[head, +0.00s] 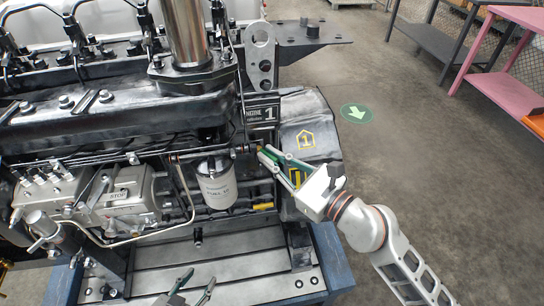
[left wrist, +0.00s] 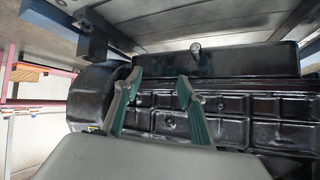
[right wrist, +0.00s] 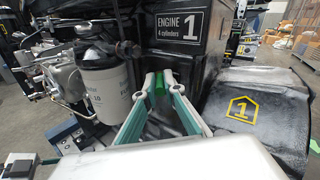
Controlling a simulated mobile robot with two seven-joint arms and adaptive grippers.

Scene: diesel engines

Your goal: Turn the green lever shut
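The green lever (right wrist: 159,88) shows in the right wrist view as a small upright green piece, beside the engine's black side. My right gripper (right wrist: 160,80) has its fingertips drawn close together on both sides of it, with hardly any gap, and appears shut on it. In the head view the right gripper (head: 273,153) reaches in from the right to a spot right of the white filter, where the fingertips hide most of the lever. My left gripper (head: 190,287) is low at the bottom of the head view; in the left wrist view (left wrist: 158,80) its fingers are apart and empty.
A white filter canister (head: 216,184) hangs left of the right gripper. The "ENGINE 1" plate (right wrist: 181,26) is just above, and the black housing with a yellow mark (head: 305,139) is close by. Open floor (head: 405,150) lies right; a pink table (head: 510,88) stands far right.

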